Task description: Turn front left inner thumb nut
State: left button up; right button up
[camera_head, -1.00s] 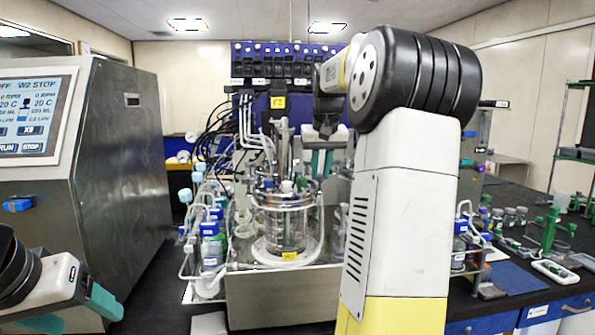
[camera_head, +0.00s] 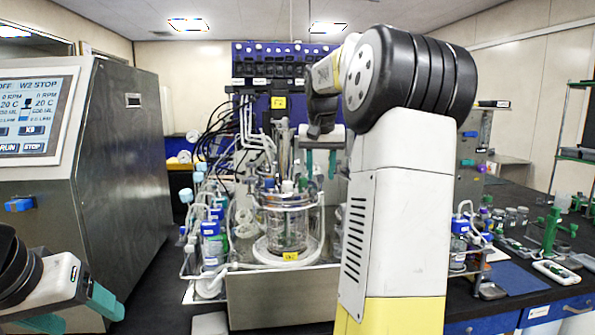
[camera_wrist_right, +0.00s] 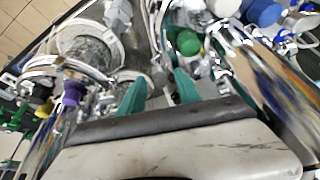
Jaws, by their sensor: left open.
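The front glass vessel (camera_head: 287,228) stands upright in a white ring stand, with a crowded metal head plate and tubes on top. I cannot make out the front left inner thumb nut among these small fittings. My right gripper (camera_head: 320,168) is above the right side of the vessel's head, its green fingers pointing down and apart with nothing visible between them. In the right wrist view my right gripper (camera_wrist_right: 160,80) shows its two fingers spread, with blurred fittings beyond. My left gripper (camera_head: 76,312) is open and empty at the lower left, far from the vessel.
A steel cabinet with a screen (camera_head: 110,180) stands at the left. Blue-capped bottles (camera_head: 212,240) stand left of the vessel. Cables and tubes crowd behind it. My right arm hides much of the right side. A black bench (camera_head: 535,275) holds small labware.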

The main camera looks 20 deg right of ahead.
jog(key=v, duration=0.8)
jog(key=shift+w, duration=0.15)
